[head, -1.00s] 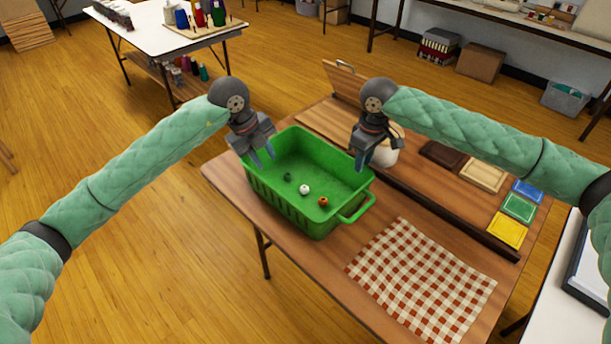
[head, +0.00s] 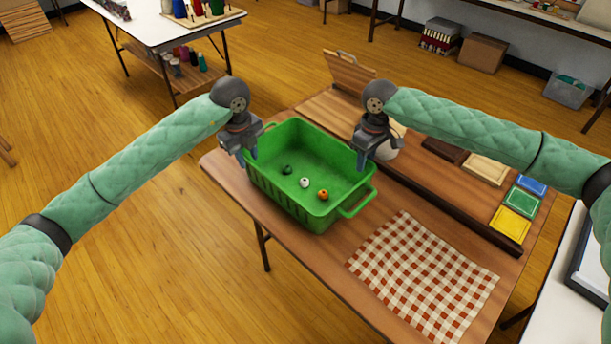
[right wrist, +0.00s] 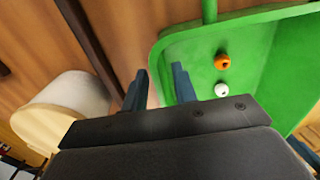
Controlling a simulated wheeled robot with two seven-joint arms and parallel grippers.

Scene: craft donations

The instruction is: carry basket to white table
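The green basket (head: 300,217) stands upright on the wooden table (head: 310,268), with an orange ball (head: 323,195), a white ball (head: 305,182) and a dark green ball (head: 287,170) inside. My left gripper (head: 249,156) is at its left end; its fingers are partly hidden, so their opening is unclear. My right gripper (head: 363,157) is at the far right rim. The right wrist view shows its fingers (right wrist: 158,88) apart, one outside the basket wall and one inside. A white-topped table (head: 145,32) stands at the back left; another white surface (head: 548,290) is at the lower right.
A checked cloth (head: 425,280) lies right of the basket. A white round container (head: 388,150) stands close behind my right gripper. Coloured trays (head: 515,212) line the table's right side. Spools and bottles (head: 205,8) stand on the back-left table. Open floor lies between the tables.

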